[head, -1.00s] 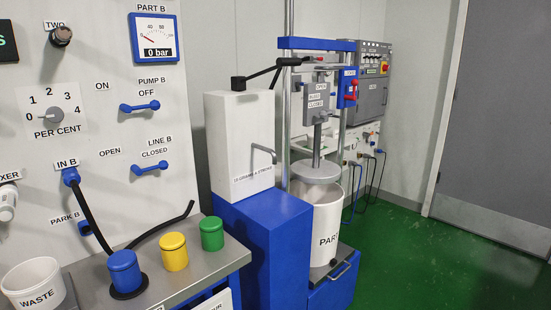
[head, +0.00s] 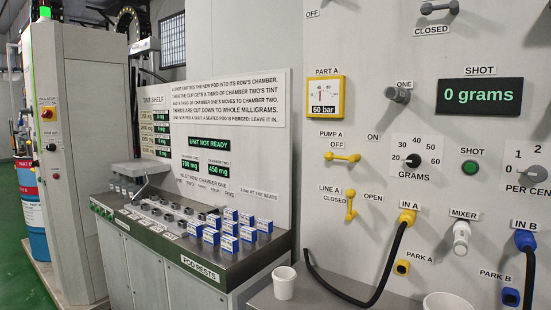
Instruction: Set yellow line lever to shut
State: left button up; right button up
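The yellow line lever (head: 350,206) is on the white panel in the head view, by the labels LINE A, CLOSED and OPEN. It stands about upright, with CLOSED to its upper left and OPEN to its upper right. The yellow pump A lever (head: 343,157) above it lies roughly level between OFF and ON. The yellow-framed PART A gauge (head: 325,97) reads 60 bar. Neither of my grippers is in view.
A yellow IN A connector (head: 408,216) with a black hose (head: 389,262) hangs right of the lever. A white cup (head: 285,283) stands on the shelf below. A pod bench (head: 221,266) with several blue-white boxes is at left. Green floor shows far left.

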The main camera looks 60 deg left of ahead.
aim_at(350, 194)
jog(key=u, duration=1.65)
